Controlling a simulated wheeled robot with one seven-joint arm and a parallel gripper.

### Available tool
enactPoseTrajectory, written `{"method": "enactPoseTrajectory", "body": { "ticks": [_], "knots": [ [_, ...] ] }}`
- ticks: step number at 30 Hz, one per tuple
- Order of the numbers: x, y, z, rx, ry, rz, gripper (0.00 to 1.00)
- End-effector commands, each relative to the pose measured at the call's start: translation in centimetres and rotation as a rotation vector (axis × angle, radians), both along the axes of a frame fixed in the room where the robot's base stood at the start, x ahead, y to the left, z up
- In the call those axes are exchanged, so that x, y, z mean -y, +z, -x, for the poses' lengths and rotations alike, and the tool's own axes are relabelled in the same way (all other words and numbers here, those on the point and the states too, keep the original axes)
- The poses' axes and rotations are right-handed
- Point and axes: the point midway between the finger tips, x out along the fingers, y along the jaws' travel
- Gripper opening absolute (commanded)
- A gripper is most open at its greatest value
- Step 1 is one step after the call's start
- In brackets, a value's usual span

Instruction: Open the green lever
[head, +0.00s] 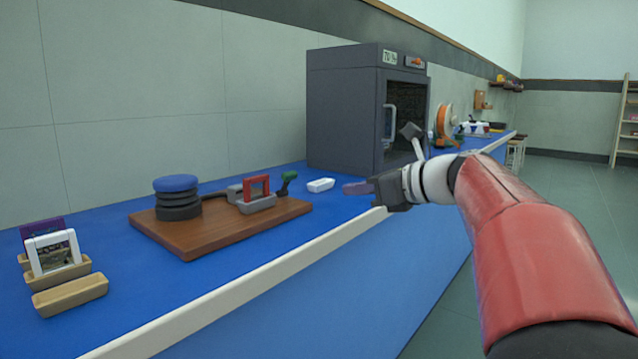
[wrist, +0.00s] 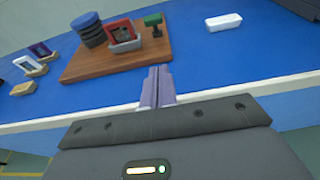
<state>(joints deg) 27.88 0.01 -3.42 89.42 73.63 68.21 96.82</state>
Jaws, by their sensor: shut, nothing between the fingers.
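A stack of black discs with a blue top (head: 177,196) stands on the board's left. A white block (head: 321,185) lies right of the lever. A dark grey open chamber (head: 345,100) stands behind. Wooden holders (head: 70,295) with framed slides sit at left. Blue bench is clear before the board.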

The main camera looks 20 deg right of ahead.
Motion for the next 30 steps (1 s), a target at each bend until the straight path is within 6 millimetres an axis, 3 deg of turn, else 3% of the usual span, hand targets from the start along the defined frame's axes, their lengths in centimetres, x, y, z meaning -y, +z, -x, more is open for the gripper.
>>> {"method": "enactPoseTrajectory", "body": {
  "ticks": [5,16,18,30],
  "knots": [
    [-1.4,-0.7,-1.8,-0.002,0.005,0.000,0.00],
    [-5.9,-2.7,-7.9,-0.002,0.005,0.000,0.00],
    [-6.4,-1.6,-8.7,0.001,0.004,0.002,0.00],
    [-7.6,-0.5,-10.4,-0.001,0.001,0.000,0.00]
  ]
}}
